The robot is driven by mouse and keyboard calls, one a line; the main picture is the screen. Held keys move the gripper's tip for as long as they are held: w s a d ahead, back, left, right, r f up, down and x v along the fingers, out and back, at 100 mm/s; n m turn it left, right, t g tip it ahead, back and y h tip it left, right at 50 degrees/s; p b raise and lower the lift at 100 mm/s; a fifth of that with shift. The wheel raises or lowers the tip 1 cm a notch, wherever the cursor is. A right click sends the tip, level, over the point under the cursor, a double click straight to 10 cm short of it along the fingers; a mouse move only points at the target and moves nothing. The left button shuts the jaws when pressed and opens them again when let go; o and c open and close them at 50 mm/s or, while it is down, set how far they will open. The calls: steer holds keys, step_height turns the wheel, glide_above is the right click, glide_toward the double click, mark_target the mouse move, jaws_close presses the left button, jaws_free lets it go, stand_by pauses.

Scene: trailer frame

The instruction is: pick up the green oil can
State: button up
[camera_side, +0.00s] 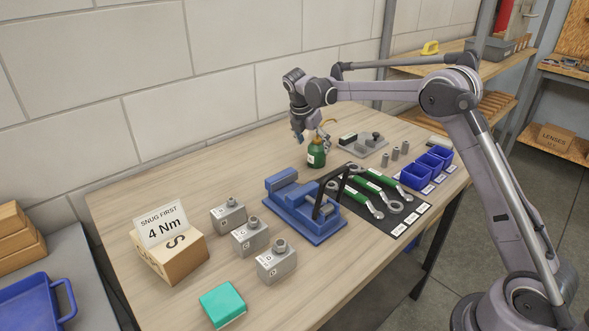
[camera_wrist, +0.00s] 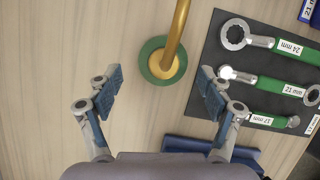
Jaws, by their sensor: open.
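The green oil can (camera_side: 316,155) stands upright on the wooden table, with a brass spout and a pale label. In the wrist view I look down on the can (camera_wrist: 150,70) as a green disc with its brass top and spout (camera_wrist: 178,30). My gripper (camera_side: 312,137) is above and around the can's top in the side view. In the wrist view my gripper (camera_wrist: 160,85) is open, its two fingers apart on the left and right, with the can centred just beyond the fingertips. The fingers do not visibly touch it.
A blue vise (camera_side: 300,205) stands in front of the can. Green-handled wrenches lie on a dark mat (camera_wrist: 207,75) to the right. A grey fixture plate (camera_side: 362,144) is behind right. Grey blocks, a teal block (camera_side: 222,304) and a wooden box (camera_side: 170,255) are nearer. Table left of the can is clear.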

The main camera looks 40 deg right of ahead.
mark_target(317, 154)
steer(key=shift+x, duration=2.55)
steer(key=shift+s, duration=0.15)
steer(key=c, duration=1.6)
